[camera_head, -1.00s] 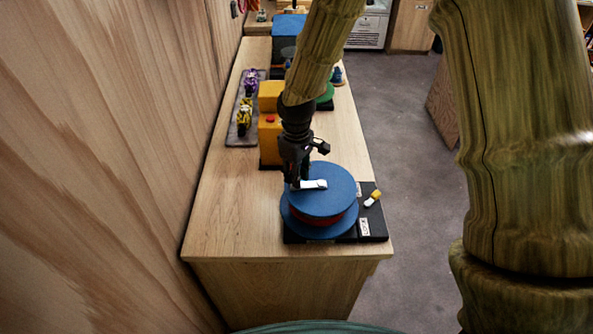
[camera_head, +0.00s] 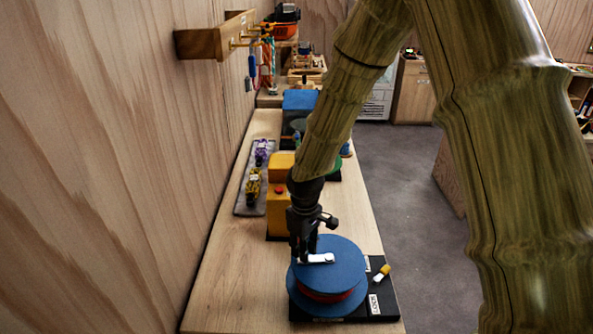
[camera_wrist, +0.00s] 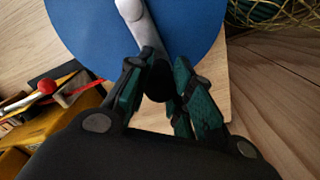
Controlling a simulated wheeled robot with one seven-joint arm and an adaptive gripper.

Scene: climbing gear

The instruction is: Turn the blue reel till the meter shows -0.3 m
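The blue reel (camera_head: 345,272) sits on a black base at the near end of the wooden bench, with red line showing under its top disc. A pale crank arm (camera_head: 318,258) lies across its top, and also shows in the wrist view (camera_wrist: 143,25). My gripper (camera_head: 301,258) is over the crank's left end. In the wrist view my gripper's green-padded fingers (camera_wrist: 160,75) stand on both sides of the dark crank knob (camera_wrist: 160,83) and appear closed on it. No meter reading is legible in either view.
A yellow box (camera_head: 279,213) with a red button stands behind the reel. A grey tray (camera_head: 240,205) with purple and yellow gear lies left of it. A yellow-and-white piece (camera_head: 382,272) and white labels are on the black base (camera_head: 385,300). The bench's near left is bare.

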